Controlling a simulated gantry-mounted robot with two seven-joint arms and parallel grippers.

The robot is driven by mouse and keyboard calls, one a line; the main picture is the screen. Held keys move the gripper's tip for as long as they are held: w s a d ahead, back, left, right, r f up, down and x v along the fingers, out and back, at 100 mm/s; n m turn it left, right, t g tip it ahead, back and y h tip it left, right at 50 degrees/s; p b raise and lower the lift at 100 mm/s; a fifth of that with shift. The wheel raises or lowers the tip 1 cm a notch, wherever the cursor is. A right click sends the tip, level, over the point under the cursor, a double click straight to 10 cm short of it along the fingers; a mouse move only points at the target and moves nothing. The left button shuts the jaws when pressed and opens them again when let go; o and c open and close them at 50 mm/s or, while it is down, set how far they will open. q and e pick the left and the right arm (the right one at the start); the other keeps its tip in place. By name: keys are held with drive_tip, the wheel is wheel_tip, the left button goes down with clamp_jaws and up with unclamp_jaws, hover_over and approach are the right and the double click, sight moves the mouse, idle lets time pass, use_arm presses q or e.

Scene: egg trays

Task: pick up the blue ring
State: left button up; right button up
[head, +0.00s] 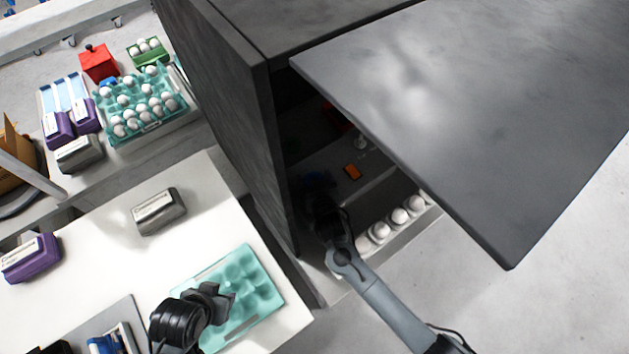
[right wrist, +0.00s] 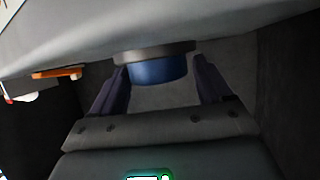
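The blue ring (right wrist: 157,72) is in the right wrist view, at the upper middle, with a grey band along its top edge. In the head view my right gripper (head: 318,188) reaches into the dark cabinet, where shadow hides the ring's outline. My left gripper (head: 222,300) is over the teal egg tray (head: 262,312) on the white table; its finger opening is unclear.
The dark cabinet (head: 220,110) has a large open door panel (head: 470,110) beside my right arm. An orange item (head: 352,172) and several white eggs (head: 399,216) are inside. A grey surface (right wrist: 150,22) hangs close above the ring. Egg trays and boxes stand at left.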

drive_tip(key=c, duration=0.8)
